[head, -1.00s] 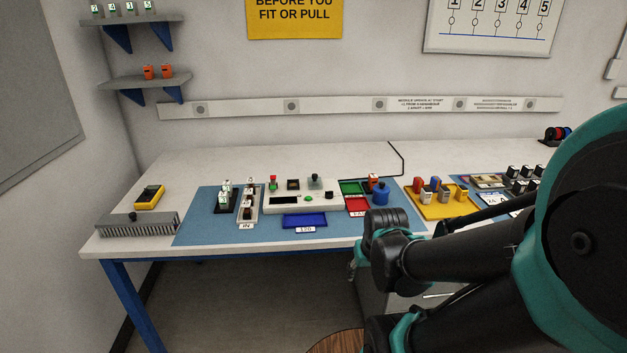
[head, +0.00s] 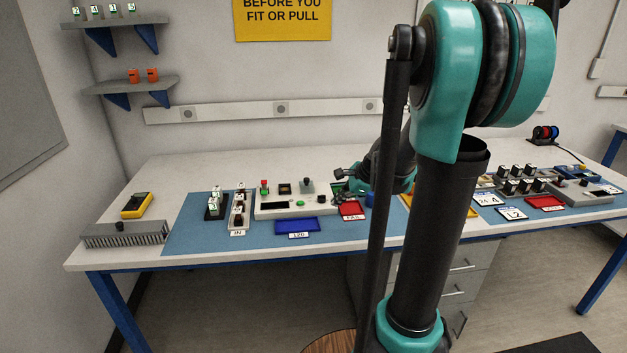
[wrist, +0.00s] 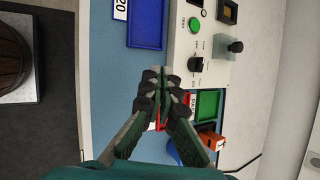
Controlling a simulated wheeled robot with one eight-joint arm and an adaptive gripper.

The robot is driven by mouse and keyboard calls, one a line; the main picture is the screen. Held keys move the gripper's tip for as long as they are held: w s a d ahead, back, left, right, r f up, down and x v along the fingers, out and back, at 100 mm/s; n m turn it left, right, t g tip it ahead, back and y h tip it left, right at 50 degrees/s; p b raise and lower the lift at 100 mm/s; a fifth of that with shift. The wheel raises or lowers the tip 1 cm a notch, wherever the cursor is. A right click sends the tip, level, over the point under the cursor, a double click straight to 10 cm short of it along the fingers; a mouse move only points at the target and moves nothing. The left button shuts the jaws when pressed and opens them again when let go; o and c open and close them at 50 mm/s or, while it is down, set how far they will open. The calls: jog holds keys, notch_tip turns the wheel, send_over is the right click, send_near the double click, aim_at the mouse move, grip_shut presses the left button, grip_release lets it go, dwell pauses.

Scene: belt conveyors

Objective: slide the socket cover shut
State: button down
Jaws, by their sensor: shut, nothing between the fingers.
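On the pale test panel (head: 272,210) a dark square socket (head: 285,188) sits near the back edge and appears uncovered. A greyish cover with a dark knob (head: 307,186) stands just right of it. In the wrist view the socket (wrist: 229,12) shows at the top right, with the cover (wrist: 222,46) below it, apart from the opening. My gripper (wrist: 155,76) is shut and empty, its tips above the area beside the panel's end, apart from the cover. In the head view my gripper (head: 342,186) is small and partly blends with my arm, right of the cover.
The panel also carries a green button (wrist: 194,24) and a black knob (wrist: 196,64). A blue tray (wrist: 147,24), a red tray (head: 352,209), a green tray (wrist: 209,104) and an orange part (wrist: 211,141) lie close by. My arm hides the bench's middle right.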

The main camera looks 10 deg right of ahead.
jog(key=w+d+r+m+t+y, duration=0.1)
jog(key=w+d+r+m+y, duration=0.15)
jog(key=w+m, duration=0.65)
send_near(309, 183)
jog(key=f, duration=0.3)
jog(key=shift+s+a+f+n+h, duration=0.1)
jog(key=shift+s+f+n+h, duration=0.1)
jog(key=shift+s+n+h, duration=0.1)
jog(key=w+a, duration=0.2)
jog(key=shift+w+a+f, duration=0.2)
jog(key=shift+a+f, duration=0.05)
jog(key=shift+f, duration=0.05)
jog(key=shift+w+a, duration=0.35)
jog(key=shift+w, duration=0.1)
jog(key=shift+a, duration=0.15)
jog(key=a, duration=0.9)
